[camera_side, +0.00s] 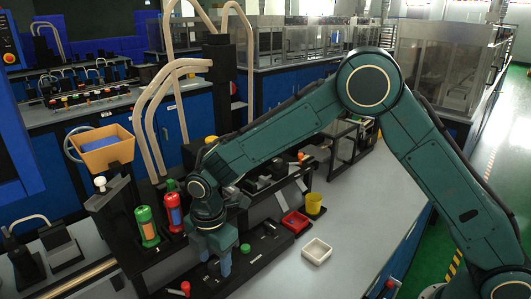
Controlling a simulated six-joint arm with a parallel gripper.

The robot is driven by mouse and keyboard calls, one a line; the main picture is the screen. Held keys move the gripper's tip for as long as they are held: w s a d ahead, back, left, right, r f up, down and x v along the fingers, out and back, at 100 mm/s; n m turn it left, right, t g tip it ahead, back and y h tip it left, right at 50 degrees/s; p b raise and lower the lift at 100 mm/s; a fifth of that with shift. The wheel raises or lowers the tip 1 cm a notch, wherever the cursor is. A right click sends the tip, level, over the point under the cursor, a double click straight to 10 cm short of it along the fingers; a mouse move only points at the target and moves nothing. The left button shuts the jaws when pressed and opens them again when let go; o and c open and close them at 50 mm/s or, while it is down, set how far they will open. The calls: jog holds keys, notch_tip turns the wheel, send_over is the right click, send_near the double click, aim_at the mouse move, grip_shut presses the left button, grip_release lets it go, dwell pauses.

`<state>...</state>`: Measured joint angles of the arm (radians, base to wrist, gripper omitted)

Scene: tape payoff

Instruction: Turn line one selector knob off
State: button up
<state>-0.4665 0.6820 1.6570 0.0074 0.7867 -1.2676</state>
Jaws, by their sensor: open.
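My gripper (215,262) points down over the left part of a dark panel (262,256) on the bench. Its two fingers are apart, with nothing visible between them. The panel carries small controls, among them a green one (245,247) just right of the fingers and small light parts farther right. A red knob-like part (185,288) stands at the panel's near left end, left of and below the gripper. I cannot tell which control is the line one selector knob; the fingers may hide it. I cannot tell whether the fingers touch the panel.
A green bottle (147,226) and a red bottle (172,206) stand left of my gripper. A red tray (295,221), a white tray (316,251) and a yellow cup (314,204) sit to the right. The grey bench (370,215) is clear farther right.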

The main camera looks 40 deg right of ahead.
jog(key=shift+f, duration=0.4)
jog(key=c, duration=1)
jog(key=shift+o, duration=0.2)
